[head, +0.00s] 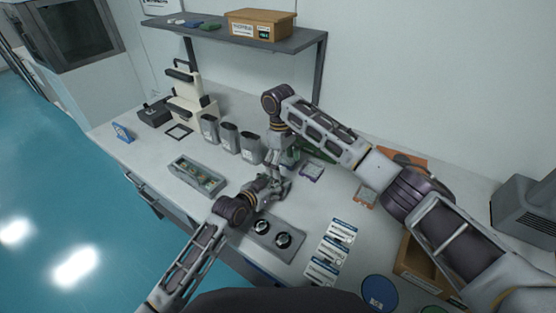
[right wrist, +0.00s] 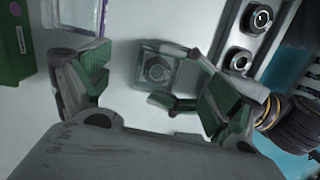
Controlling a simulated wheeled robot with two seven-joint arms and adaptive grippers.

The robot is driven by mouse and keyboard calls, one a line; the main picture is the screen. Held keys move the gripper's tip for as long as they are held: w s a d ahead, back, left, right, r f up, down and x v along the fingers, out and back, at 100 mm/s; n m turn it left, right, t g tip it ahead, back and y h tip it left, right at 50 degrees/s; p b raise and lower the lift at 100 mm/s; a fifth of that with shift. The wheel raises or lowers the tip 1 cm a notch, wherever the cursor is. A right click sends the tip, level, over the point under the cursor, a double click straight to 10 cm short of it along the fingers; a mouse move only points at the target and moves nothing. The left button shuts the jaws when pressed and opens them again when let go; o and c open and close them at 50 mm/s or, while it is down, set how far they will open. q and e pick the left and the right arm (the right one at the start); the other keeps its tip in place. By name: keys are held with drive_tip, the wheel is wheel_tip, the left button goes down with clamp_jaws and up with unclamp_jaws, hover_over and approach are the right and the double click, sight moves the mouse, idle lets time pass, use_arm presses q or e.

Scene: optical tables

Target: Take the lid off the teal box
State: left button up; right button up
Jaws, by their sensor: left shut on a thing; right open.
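A small clear, faintly teal square box (right wrist: 150,77) with a round part inside shows in the right wrist view. My left gripper (right wrist: 166,77) reaches in from the right and is shut on this box. My right gripper (right wrist: 150,98) is open, its green-padded fingers spread on either side of the box and apart from it. I cannot tell where the box's lid ends and its base begins. In the head view, my left gripper (head: 279,187) and my right gripper (head: 287,165) are close together over the table, and the box between them is mostly hidden.
A grey plate with two round mounts (head: 273,237) lies in front. A purple-edged tray (head: 312,171) and a green box (head: 318,152) lie behind. Dark bins (head: 229,138) and a grey tray (head: 184,182) stand left. Labelled cards (head: 330,248) lie front right.

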sight(277, 181)
drive_tip(key=shift+a+r, duration=0.1)
drive_tip(key=shift+r, duration=0.35)
drive_tip(key=shift+w+a+r+t+y, duration=0.15)
drive_tip(key=shift+a+r+t+y, duration=0.25)
drive_tip(key=shift+a+r+t, duration=0.5)
drive_tip(key=shift+a+f, duration=0.1)
drive_tip(key=shift+a, duration=0.05)
drive_tip(key=shift+f, duration=5.85)
drive_tip(key=shift+c, duration=0.3)
